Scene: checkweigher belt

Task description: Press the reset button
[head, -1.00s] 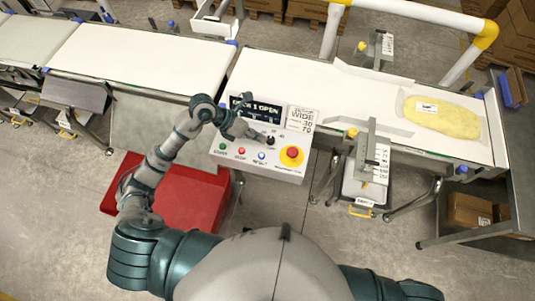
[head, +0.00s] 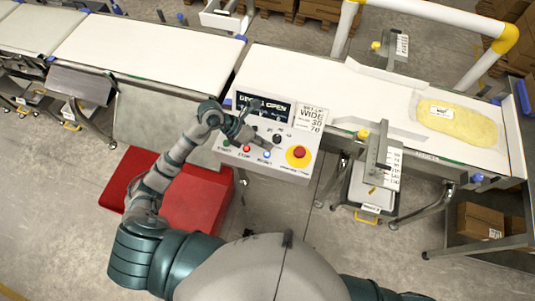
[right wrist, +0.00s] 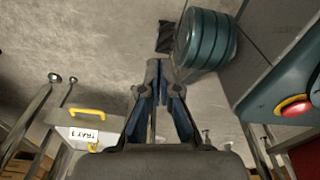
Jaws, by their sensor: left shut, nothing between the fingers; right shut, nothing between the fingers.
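The control panel (head: 288,172) stands in front of the belt. Its blue reset button (head: 266,154) is at the right end of a row with a green start button (head: 226,143) and a red stop button (head: 247,148). My left gripper (head: 268,146) is shut and empty, its tips over the panel close to the blue button. I cannot tell whether they touch it. My right gripper (right wrist: 157,66) is shut and empty in the right wrist view, pointing over the floor; it is out of the head view.
A red emergency stop (head: 298,153) with a yellow surround and a black knob (head: 277,138) are close to my left gripper. A display (head: 264,107) reads partly hidden text. A yellow bag (head: 455,125) lies on the belt. A red box (head: 195,200) stands on the floor below.

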